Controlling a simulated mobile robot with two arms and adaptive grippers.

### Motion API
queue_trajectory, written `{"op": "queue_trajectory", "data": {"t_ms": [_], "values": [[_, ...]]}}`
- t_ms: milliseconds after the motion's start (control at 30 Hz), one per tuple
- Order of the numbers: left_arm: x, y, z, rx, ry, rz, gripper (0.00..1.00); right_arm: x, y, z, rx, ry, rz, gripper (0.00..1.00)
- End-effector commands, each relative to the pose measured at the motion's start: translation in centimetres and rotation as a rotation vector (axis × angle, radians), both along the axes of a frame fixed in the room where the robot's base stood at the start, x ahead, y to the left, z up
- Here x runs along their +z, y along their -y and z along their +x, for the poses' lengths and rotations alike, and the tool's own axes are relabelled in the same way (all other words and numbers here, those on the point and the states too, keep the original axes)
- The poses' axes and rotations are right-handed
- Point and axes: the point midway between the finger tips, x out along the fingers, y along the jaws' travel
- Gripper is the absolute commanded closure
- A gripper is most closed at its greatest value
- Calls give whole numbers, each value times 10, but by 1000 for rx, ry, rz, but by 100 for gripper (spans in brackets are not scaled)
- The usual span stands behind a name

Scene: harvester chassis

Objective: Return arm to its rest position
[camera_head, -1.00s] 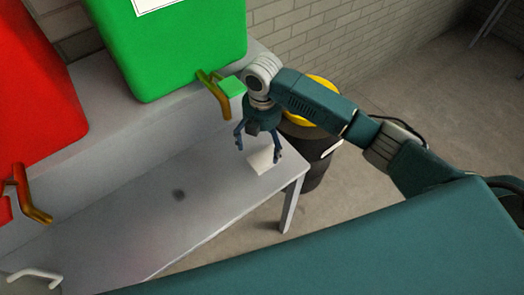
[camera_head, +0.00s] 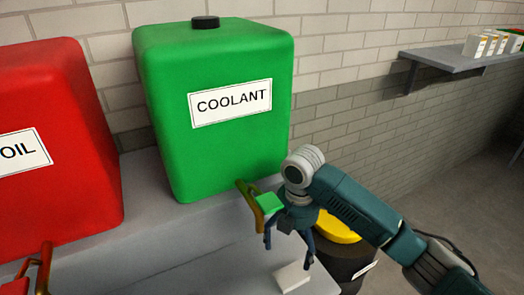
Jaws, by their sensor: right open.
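My right arm (camera_head: 355,205) reaches in from the lower right. Its right gripper (camera_head: 289,258) points down, open and empty, above the grey bench near its right end. A small white block (camera_head: 292,277) lies on the bench just below the fingertips; a gap shows between them in this view. The gripper is just right of the brass tap with a green handle (camera_head: 268,204) on the green coolant tank; I cannot tell whether they touch. My left gripper is out of view.
The green coolant tank (camera_head: 225,145) and the red oil tank (camera_head: 60,110) stand on a raised grey ledge (camera_head: 150,215). A dark bin with a yellow top (camera_head: 338,227) is behind my right arm. A wall shelf (camera_head: 455,62) holds several small boxes. Floor is free at right.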

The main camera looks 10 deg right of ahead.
Motion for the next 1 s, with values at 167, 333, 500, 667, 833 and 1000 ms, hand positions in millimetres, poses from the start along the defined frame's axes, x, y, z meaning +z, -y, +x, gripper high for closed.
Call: {"op": "queue_trajectory", "data": {"t_ms": [167, 333, 500, 667, 833, 1000], "values": [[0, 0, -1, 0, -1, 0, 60, -20, -15, -17, -49, 3, 34, 11], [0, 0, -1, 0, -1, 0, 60, -59, -49, -57, -243, 26, 139, 11], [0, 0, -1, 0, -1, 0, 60, -86, -67, -104, -568, 46, 259, 11], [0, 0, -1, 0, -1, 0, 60, -100, -53, -147, -943, 66, 331, 11], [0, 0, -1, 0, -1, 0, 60, -105, -23, -179, -1234, 94, 343, 11], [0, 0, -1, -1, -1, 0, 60, -106, 5, -205, -1436, 125, 332, 11]]}}
